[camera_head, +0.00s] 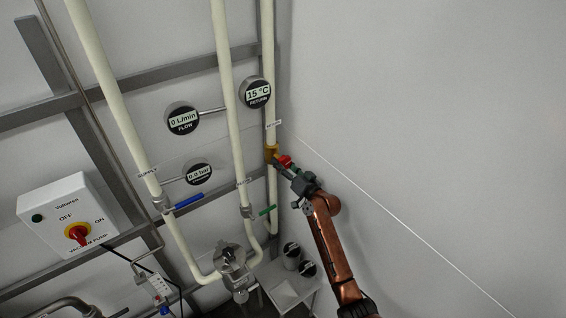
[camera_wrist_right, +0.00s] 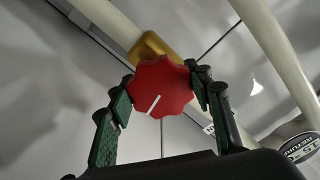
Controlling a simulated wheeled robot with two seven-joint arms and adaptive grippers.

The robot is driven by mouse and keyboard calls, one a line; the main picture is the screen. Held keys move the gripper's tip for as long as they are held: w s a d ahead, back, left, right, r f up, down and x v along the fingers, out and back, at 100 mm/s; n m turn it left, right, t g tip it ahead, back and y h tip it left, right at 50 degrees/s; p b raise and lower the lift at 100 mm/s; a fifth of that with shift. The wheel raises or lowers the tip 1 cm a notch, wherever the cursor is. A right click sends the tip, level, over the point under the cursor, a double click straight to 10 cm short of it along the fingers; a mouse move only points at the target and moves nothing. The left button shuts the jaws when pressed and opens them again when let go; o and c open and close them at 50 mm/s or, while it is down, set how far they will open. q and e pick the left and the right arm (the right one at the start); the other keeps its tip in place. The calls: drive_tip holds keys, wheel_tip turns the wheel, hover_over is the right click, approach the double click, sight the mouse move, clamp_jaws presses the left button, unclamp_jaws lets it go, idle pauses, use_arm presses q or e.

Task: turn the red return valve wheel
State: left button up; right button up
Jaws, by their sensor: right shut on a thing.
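The red return valve wheel (camera_wrist_right: 161,86) is a scalloped knob with a white line mark, set on a brass valve body (camera_wrist_right: 150,47). In the head view the red wheel (camera_head: 285,161) shows beside the brass body (camera_head: 271,153) on the rightmost cream pipe. My right gripper (camera_head: 287,170) reaches it from the lower right. In the wrist view the green-padded fingers of my right gripper (camera_wrist_right: 160,97) stand on either side of the wheel, closed on its rim. My left gripper is not in view.
Gauges read 0 L/min flow (camera_head: 183,119), 15 °C return (camera_head: 256,93) and 0.0 bar (camera_head: 199,174). A blue lever (camera_head: 188,201) and a green lever (camera_head: 267,211) sit on nearby pipes. A pump switch box (camera_head: 68,222) is at left. The right wall is bare.

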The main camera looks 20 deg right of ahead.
drive_tip(key=m+p, duration=0.2)
drive_tip(key=m, duration=0.2)
drive_tip(key=shift+r+m, duration=0.15)
drive_tip(key=shift+m, duration=0.15)
drive_tip(key=m+p, duration=0.1)
drive_tip(key=m, duration=0.1)
drive_tip(key=shift+m, duration=0.4)
drive_tip(key=m, duration=0.3)
drive_tip(key=shift+a+m, duration=0.1)
drive_tip(key=shift+m, duration=0.2)
drive_tip(key=m, duration=0.4)
drive_tip(key=shift+m, duration=0.3)
drive_tip(key=m, duration=0.4)
drive_tip(key=shift+r, duration=0.1)
drive_tip(key=m, duration=1)
drive_tip(key=shift+d+m, duration=0.2)
drive_tip(key=shift+m, duration=1.6)
